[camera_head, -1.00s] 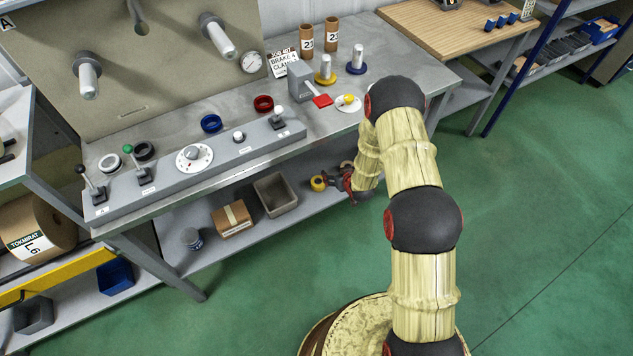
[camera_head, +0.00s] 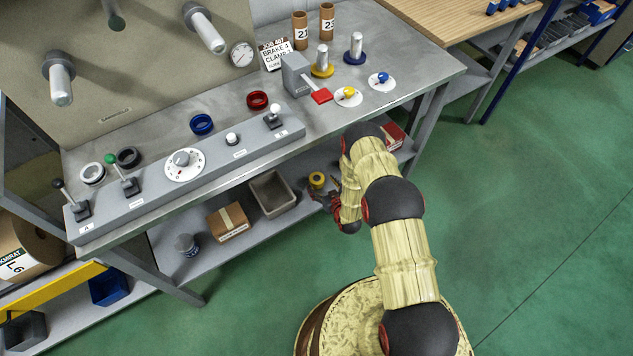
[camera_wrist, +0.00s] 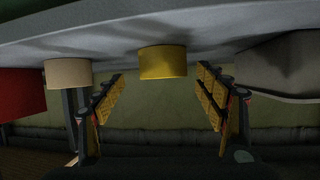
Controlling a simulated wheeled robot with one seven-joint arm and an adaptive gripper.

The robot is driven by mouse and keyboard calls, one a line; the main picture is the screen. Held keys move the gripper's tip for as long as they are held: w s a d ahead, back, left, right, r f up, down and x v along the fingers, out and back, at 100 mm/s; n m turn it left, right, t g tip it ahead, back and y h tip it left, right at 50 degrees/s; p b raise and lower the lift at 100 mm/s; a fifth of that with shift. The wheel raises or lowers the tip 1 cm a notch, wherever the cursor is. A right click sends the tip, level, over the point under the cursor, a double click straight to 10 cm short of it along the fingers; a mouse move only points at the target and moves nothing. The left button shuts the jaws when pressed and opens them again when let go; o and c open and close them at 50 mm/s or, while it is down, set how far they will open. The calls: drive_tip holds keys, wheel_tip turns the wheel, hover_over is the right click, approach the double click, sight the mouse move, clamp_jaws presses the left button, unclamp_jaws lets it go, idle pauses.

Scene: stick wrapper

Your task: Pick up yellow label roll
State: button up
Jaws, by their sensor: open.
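The yellow label roll (camera_head: 317,179) stands on the lower shelf under the bench, right of a grey bin. My gripper (camera_head: 322,195) is at the shelf's front edge, just in front of the roll. In the wrist view the yellow roll (camera_wrist: 162,62) appears upper centre, beyond and between the fingertips. My gripper (camera_wrist: 161,80) is open there, with one finger on each side and nothing held. The roll looks apart from both fingers. The wrist picture looks upside down, with the shelf surface along the top.
A tan roll (camera_wrist: 68,73) and a red box (camera_wrist: 22,95) are left of the yellow roll in the wrist view; the grey bin (camera_wrist: 285,65) is right. A cardboard box (camera_head: 228,222) and small can (camera_head: 187,245) share the lower shelf (camera_head: 205,257). The bench top (camera_head: 420,75) overhangs it.

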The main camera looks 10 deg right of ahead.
sight(319, 181)
drive_tip(key=x, duration=0.1)
drive_tip(key=b+x, duration=0.1)
drive_tip(key=shift+w+a+f, duration=0.2)
drive_tip(key=shift+a+f, duration=0.1)
drive_tip(key=shift+f, duration=0.05)
drive_tip(key=shift+w+a, duration=0.1)
drive_tip(key=shift+w, duration=0.45)
drive_tip(key=shift+c, duration=0.9)
drive_tip(key=c, duration=1.1)
